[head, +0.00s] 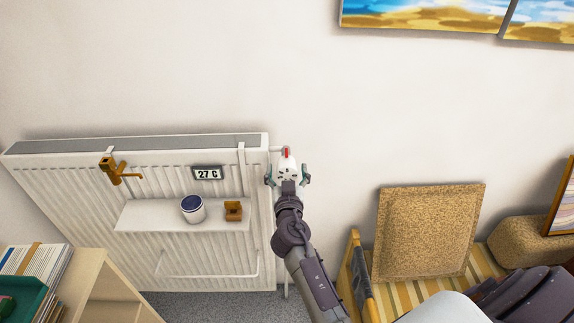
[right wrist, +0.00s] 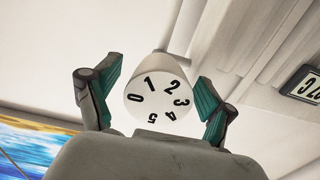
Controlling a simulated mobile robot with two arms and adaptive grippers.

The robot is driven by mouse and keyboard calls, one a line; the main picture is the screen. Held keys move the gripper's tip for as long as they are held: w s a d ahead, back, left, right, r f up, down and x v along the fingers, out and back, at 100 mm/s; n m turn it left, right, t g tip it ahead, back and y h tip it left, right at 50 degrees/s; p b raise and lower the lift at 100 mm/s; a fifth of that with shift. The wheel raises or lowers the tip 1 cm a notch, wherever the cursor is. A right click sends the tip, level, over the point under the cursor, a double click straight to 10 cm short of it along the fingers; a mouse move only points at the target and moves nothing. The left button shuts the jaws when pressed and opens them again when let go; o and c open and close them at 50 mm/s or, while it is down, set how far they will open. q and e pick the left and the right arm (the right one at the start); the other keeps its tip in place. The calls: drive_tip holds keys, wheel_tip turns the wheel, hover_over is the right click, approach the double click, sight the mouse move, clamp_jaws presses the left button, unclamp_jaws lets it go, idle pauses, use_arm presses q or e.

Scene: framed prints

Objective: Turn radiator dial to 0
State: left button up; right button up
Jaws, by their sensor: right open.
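The radiator dial (head: 288,165) is a white knob at the top right corner of the radiator (head: 80,143), with a small red mark (head: 286,152) behind it. In the right wrist view the dial (right wrist: 158,98) shows black digits, with 0, 1, 2, 3 and 5 readable. My right gripper (head: 287,176) is open around the dial, one finger on each side. In the right wrist view gaps show between the dial and both fingers of the gripper (right wrist: 157,76). My left gripper is not in view.
A 27 C display (head: 207,173) hangs on the radiator. A brown hook (head: 112,170) hangs left. A cork panel (head: 428,232) leans at the right. A bookcase (head: 95,280) stands lower left.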

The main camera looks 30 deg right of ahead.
drive_tip(key=shift+s+a+r, duration=0.1)
drive_tip(key=shift+s, duration=0.05)
drive_tip(key=shift+c, duration=1.2)
drive_tip(key=c, duration=0.9)
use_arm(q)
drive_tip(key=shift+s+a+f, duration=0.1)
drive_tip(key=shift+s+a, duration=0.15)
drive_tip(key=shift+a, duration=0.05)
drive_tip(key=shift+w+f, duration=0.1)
use_arm(e)
drive_tip(key=shift+n+b, duration=0.65)
drive_tip(key=shift+n, duration=0.45)
drive_tip(key=shift+n+b, duration=0.3)
drive_tip(key=shift+n, duration=0.8)
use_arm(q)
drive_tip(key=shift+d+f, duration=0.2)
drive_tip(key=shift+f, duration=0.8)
use_arm(e)
drive_tip(key=shift+n, duration=1.2)
drive_tip(key=shift+r, duration=0.1)
